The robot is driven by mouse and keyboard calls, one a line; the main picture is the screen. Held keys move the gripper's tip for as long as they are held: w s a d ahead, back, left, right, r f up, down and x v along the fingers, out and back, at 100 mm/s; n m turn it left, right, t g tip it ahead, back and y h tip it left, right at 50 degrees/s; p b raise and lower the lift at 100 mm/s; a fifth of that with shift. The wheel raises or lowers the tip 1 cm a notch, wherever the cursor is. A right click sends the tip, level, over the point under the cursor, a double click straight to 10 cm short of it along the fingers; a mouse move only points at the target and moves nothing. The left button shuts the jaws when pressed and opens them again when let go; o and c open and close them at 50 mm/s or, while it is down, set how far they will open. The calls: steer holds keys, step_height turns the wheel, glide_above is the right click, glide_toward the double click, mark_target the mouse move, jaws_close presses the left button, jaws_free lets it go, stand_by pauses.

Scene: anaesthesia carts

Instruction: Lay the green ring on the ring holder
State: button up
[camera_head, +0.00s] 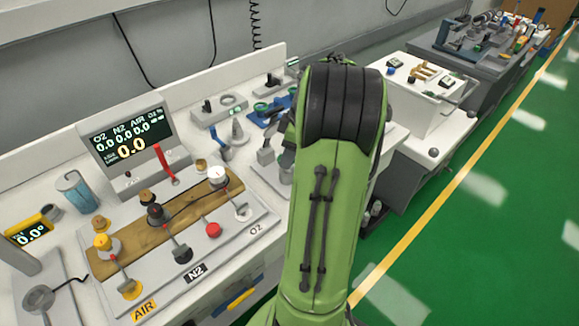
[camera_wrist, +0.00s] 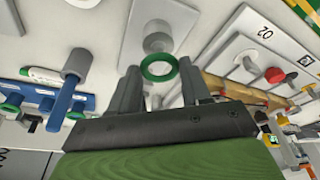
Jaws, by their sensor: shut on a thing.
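My gripper (camera_wrist: 159,67) is shut on the green ring (camera_wrist: 144,70), which sits between the two dark fingertips in the wrist view. The ring is tilted toward the camera and its hole is open to view. Beyond it, a light grey plate (camera_wrist: 178,17) carries a round grey post (camera_wrist: 157,38); I cannot tell for sure whether this is the ring holder. In the head view my green arm hides the ring and most of my gripper.
A blue tray with green rings (camera_wrist: 75,103) lies left in the wrist view; it also shows in the head view (camera_head: 268,117). A blue-handled post (camera_wrist: 65,95) stands near. The gas panel (camera_head: 240,229) with valves and a display (camera_head: 128,142) fills the left cart.

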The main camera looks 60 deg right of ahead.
step_height(320, 180, down, 4)
steer(key=shift+r+b, duration=0.2)
steer(key=shift+b, duration=0.3)
steer(key=shift+r, duration=0.1)
steer(key=o, duration=1)
steer(key=shift+o, duration=0.2)
